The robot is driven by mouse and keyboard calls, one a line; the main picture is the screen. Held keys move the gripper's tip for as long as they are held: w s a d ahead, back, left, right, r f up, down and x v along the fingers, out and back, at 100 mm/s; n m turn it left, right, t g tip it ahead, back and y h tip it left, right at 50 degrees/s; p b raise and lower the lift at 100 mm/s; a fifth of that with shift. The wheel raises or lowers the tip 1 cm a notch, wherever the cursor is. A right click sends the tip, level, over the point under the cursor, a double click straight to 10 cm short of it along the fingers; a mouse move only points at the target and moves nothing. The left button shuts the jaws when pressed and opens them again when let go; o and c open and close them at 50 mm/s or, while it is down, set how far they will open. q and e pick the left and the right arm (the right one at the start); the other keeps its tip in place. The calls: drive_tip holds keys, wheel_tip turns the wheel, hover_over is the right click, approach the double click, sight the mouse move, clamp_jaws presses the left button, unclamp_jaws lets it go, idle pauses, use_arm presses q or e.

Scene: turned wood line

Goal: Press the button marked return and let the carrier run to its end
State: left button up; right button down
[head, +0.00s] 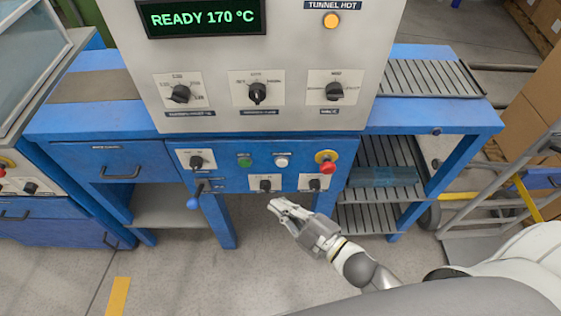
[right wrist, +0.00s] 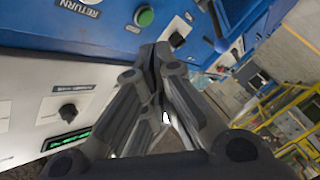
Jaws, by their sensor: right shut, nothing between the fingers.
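The machine's blue control panel (head: 225,178) carries a green button (head: 245,162), a white button (head: 282,161) and a red stop button (head: 326,163) in a row. Their labels are too small to read in the head view. My right gripper (head: 274,205) is shut and empty, below and apart from the buttons. It also shows in the right wrist view (right wrist: 154,52). I cannot make out the carrier.
Black knobs (head: 265,185) sit below the buttons, close to my right gripper. A lever with a blue ball (head: 193,203) sticks out at the left. The display (head: 203,18) reads READY 170 °C. A slatted roller bed (head: 428,78) is at the right, a hand truck (head: 500,185) beyond.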

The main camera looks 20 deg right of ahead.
sight(282, 163)
drive_tip(key=shift+w, duration=0.1)
drive_tip(key=w+d, duration=0.2)
drive_tip(key=w, duration=0.6)
drive_tip(key=shift+w+d+b, duration=0.2)
drive_tip(key=shift+d+b, duration=0.05)
drive_tip(key=shift+b, duration=0.15)
idle(1.2)
drive_tip(key=shift+w+d, duration=0.1)
drive_tip(key=shift+w, duration=0.3)
